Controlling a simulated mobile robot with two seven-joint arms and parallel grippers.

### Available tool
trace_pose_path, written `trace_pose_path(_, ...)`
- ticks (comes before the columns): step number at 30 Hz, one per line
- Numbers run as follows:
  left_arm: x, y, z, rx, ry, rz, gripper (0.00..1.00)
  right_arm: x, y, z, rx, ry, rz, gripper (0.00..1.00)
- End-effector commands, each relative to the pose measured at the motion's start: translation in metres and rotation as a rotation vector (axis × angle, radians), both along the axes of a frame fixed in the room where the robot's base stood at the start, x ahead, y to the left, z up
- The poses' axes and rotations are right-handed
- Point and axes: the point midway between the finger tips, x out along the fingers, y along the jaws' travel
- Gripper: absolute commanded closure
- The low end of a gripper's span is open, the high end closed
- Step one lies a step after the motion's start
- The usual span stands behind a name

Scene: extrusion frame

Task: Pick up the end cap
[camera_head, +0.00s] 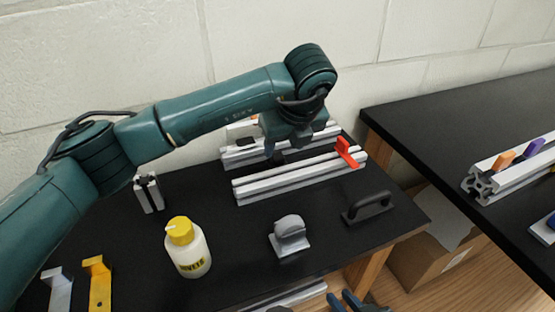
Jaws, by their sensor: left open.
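My left gripper (284,147) hangs at the end of the teal arm, fingers pointing down over the two aluminium rails at the back of the black table. It is open. A small dark piece (277,159), which may be the end cap, shows just below the fingers, between the rails. The gripper partly hides it, and I cannot tell whether they touch. My right gripper cannot be made out. Dark blue parts (352,299) show at the bottom edge, and I cannot tell what they are.
The near rail (290,180) carries a red clip (348,153). In front stand a yellow-capped bottle (191,250), a grey bracket-like part (289,236) and a black handle (368,207). A short upright profile (148,192) stands left. A second table (440,120) is at right.

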Motion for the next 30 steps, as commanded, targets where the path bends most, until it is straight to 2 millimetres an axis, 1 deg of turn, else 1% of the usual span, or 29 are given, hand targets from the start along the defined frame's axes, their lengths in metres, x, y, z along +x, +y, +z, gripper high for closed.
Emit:
trace_pose_path(6, 0.009, 0.006, -0.027, 0.001, 0.005, 0.001, 0.49, 0.004, 0.001, 0.008, 0.002, -0.004, 0.003, 0.79)
trace_pose_path(9, 0.014, 0.008, -0.040, 0.001, 0.002, 0.002, 0.49, 0.005, 0.002, 0.007, 0.000, -0.005, 0.005, 0.79)
trace_pose_path(13, 0.017, 0.009, -0.047, 0.000, 0.002, -0.001, 0.49, 0.005, 0.002, 0.006, -0.002, -0.003, 0.005, 0.79)
trace_pose_path(19, 0.017, 0.009, -0.047, 0.000, 0.001, -0.001, 0.49, 0.004, 0.002, 0.005, -0.004, 0.001, 0.005, 0.79)
trace_pose_path(30, 0.017, 0.009, -0.047, 0.000, 0.001, -0.001, 0.79, 0.002, 0.002, 0.003, -0.003, 0.007, 0.005, 0.79)
